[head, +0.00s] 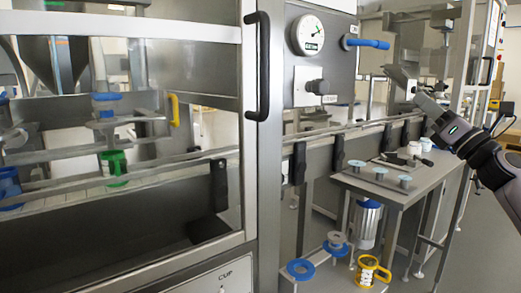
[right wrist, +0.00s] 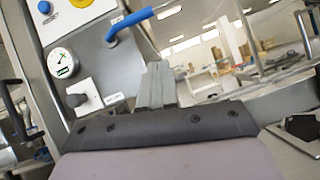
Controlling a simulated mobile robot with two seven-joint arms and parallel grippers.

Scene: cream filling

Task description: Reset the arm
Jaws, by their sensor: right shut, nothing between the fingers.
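My right arm comes in from the right edge of the head view, reaching up and left. My right gripper (head: 399,78) is raised above the side table, beside the machine's steel frame. In the right wrist view the right gripper (right wrist: 156,82) points away from the camera with its fingers together and nothing between them. It touches nothing that I can see. My left gripper does not show in either view.
A steel machine with a gauge (head: 308,35), a blue handle (head: 366,43) and a black door handle (head: 263,66) fills the left and middle. A side table (head: 405,199) holds small cups and tools. A yellow-rimmed container (head: 371,271) and blue rings (head: 301,269) are below.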

